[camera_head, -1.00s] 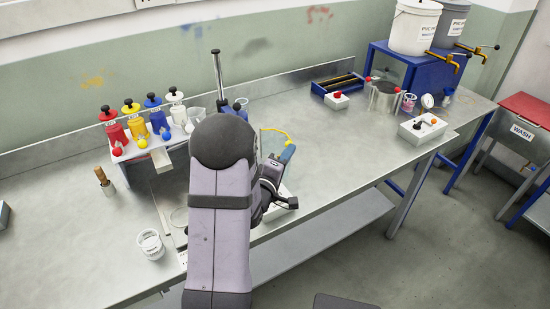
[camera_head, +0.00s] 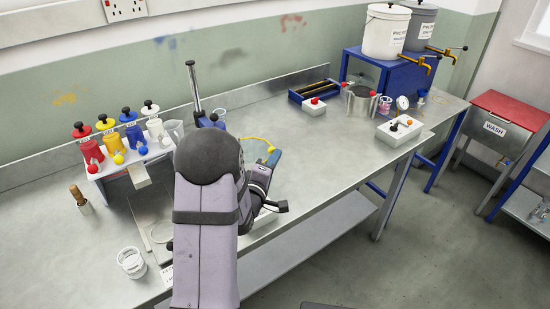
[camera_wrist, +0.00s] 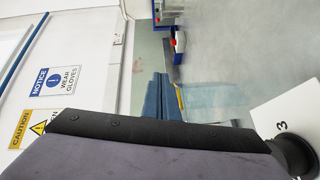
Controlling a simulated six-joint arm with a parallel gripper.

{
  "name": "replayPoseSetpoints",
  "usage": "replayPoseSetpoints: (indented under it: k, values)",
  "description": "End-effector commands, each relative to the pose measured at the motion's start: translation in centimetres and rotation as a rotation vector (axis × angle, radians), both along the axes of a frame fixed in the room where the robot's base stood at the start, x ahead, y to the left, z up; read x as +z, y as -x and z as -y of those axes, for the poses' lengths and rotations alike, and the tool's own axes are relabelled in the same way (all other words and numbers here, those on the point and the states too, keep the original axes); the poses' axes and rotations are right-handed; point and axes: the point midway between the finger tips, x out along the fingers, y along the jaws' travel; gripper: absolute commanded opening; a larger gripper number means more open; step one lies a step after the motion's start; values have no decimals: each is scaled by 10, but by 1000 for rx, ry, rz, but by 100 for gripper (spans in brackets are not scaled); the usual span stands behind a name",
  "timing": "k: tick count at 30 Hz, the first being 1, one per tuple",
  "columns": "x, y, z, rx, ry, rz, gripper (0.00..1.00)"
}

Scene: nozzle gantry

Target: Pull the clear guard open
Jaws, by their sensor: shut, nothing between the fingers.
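The clear guard (camera_wrist: 215,97) shows in the wrist view as a pale, see-through pane with a yellow strip along one side. In the head view its yellow edge (camera_head: 256,140) shows just behind my arm, and most of the pane is hidden or too faint to make out. My gripper (camera_head: 274,154) has blue fingers close beside the end of that yellow edge. In the wrist view the blue fingers (camera_wrist: 160,96) lie together, shut and empty, beside the yellow strip. I cannot tell whether they touch it.
Colored pump bottles (camera_head: 120,132) stand on a white rack at the left. A clear cup (camera_head: 131,262) is near the bench's front edge.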

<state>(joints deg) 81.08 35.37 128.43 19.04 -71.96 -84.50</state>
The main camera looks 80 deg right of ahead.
Motion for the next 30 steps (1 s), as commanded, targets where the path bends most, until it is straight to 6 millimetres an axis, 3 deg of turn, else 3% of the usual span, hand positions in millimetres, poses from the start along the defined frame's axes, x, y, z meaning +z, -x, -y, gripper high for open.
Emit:
replayPoseSetpoints:
  k: [11,21,30]
  values:
    - [9,-10,-39,3,-2,-1,0]
    - [8,50,-65,-6,2,-1,0]
    - [13,76,-79,-2,-3,-2,0]
